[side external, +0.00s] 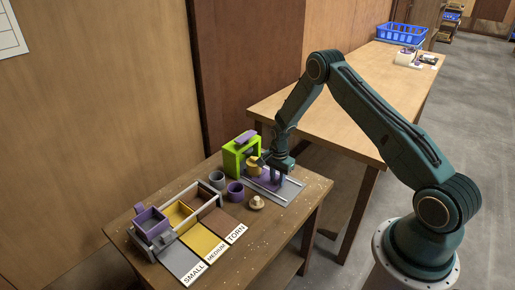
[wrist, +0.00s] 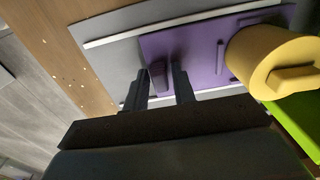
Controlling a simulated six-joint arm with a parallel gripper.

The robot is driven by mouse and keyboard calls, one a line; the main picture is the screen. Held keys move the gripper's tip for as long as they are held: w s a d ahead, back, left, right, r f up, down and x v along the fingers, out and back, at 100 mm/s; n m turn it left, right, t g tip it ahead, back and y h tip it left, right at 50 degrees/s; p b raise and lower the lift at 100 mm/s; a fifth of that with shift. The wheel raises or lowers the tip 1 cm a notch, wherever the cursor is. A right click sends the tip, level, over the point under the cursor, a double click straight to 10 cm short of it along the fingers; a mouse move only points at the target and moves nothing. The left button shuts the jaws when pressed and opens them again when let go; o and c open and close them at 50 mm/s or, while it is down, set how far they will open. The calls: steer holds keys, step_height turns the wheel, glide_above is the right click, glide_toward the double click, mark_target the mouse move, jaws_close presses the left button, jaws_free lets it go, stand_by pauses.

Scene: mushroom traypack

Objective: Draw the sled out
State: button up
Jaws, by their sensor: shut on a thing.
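The purple sled (side external: 262,184) lies on a grey plate between two pale rails, partly out in front of a bright green frame (side external: 230,160). In the wrist view the sled (wrist: 205,58) is a flat purple plate with an upright tab (wrist: 157,76) near its outer end. My gripper (wrist: 158,86) is shut on this tab, one finger on each side. In the side view my gripper (side external: 275,172) is low over the rails and hides part of the sled. A yellow cylinder with a bar handle (wrist: 270,62) stands at the green frame's end of the sled.
Grey cup (side external: 217,179), purple cup (side external: 235,191) and a pale mushroom (side external: 257,202) stand left of the rails. The plate's outer end (side external: 292,192) is bare.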

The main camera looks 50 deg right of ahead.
mark_target(294, 193)
steer(key=shift+s+f, duration=0.2)
steer(key=shift+s, duration=1.75)
steer(key=shift+s+f, duration=0.15)
steer(key=shift+s, duration=1.75)
steer(key=o, duration=0.8)
steer(key=shift+r, duration=0.1)
steer(key=shift+w+r, duration=0.15)
steer(key=shift+r, duration=1)
steer(key=shift+w+r, duration=0.1)
steer(key=shift+r, duration=1.05)
